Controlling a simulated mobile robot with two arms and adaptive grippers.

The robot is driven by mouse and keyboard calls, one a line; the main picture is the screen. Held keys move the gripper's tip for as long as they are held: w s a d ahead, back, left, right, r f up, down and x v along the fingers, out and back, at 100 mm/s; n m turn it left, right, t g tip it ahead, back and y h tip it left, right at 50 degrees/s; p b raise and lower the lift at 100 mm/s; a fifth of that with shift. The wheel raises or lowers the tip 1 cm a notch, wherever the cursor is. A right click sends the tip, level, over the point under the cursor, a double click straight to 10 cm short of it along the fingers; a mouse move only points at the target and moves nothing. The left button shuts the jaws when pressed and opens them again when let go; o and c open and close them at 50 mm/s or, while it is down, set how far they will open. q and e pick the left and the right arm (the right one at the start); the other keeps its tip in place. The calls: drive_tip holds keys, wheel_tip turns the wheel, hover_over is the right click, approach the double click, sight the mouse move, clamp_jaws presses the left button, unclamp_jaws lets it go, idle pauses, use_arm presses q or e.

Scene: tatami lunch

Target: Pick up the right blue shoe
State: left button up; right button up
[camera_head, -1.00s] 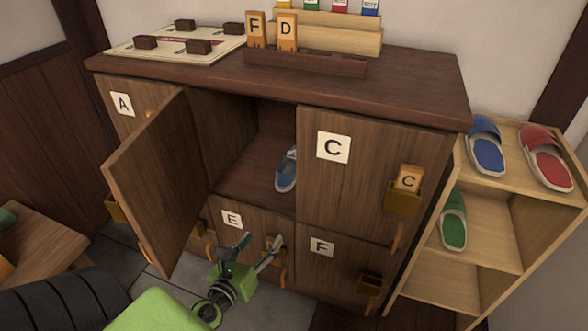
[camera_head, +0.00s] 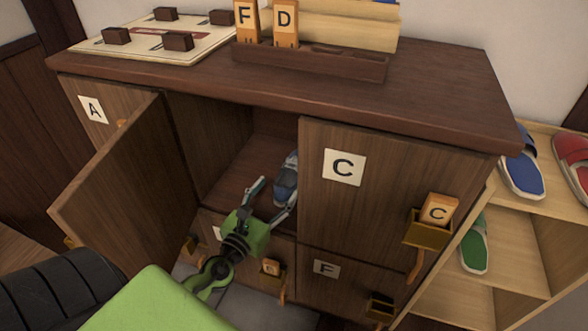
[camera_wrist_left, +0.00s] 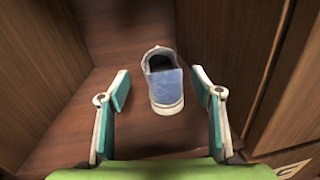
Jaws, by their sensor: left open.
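One blue shoe (camera_head: 286,178) sits in the open locker compartment in the head view, close to its right side. In the left wrist view the blue shoe (camera_wrist_left: 164,82) lies on the wooden compartment floor, its dark opening at the far end. My left gripper (camera_head: 274,192) is open at the compartment's front. In the left wrist view the two fingers of my left gripper (camera_wrist_left: 160,88) stand apart on either side of the shoe's near end, with gaps, not touching it. Only one shoe shows in the compartment. My right gripper is not in view.
The open locker door (camera_head: 125,190) stands to the left of my arm. Closed door C (camera_head: 330,210) borders the compartment on the right. A side shelf (camera_head: 535,235) holds blue slippers (camera_head: 523,172), red slippers (camera_head: 574,155) and green slippers (camera_head: 474,245).

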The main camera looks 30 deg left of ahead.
sight(290, 171)
use_arm(q)
drive_tip(key=w, duration=0.3)
drive_tip(key=w+a, duration=0.1)
drive_tip(key=w, duration=0.4)
drive_tip(key=shift+w+a+f, duration=0.15)
drive_tip(key=shift+w+f, duration=0.2)
drive_tip(key=shift+w, duration=0.05)
drive_tip(key=shift+r, duration=0.1)
drive_tip(key=c, duration=1.4)
